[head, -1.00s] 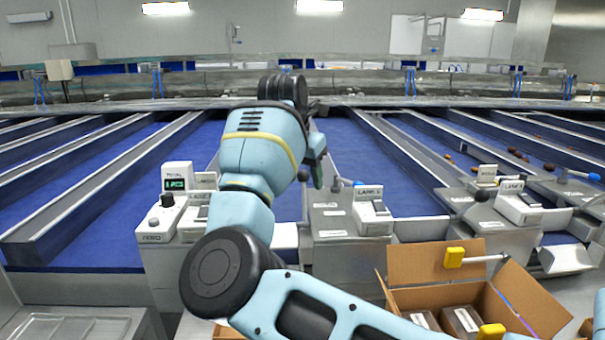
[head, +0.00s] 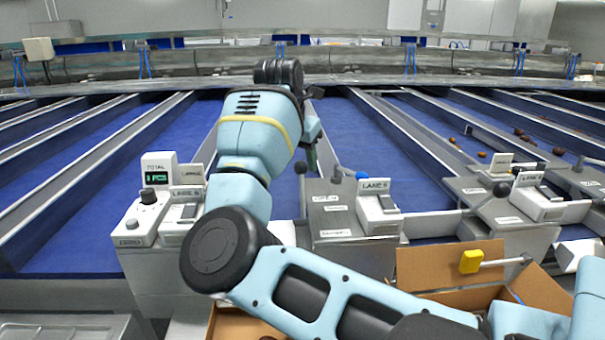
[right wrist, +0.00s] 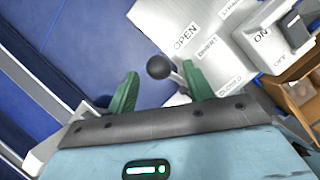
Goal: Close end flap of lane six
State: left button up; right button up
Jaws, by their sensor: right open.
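A lever with a black ball knob (right wrist: 159,67) sticks out beside these labels. My right gripper (right wrist: 161,90) is open, its green fingers on either side of the knob, which shows near the tips. I cannot tell whether they touch it. In the head view the right gripper (head: 312,152) is partly hidden by its own wrist. The end flap is not clearly visible. My left gripper is not in view.
A white TOTAL counter unit (head: 160,180) stands left of my right arm. Another lane control box (head: 510,205) stands to the right, with brown dates (head: 482,154) in the lanes behind. An open cardboard carton (head: 440,262) lies below, partly behind my arm.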

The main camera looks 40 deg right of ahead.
aim_at(303, 174)
jog(key=shift+x, duration=2.8)
grip_shut()
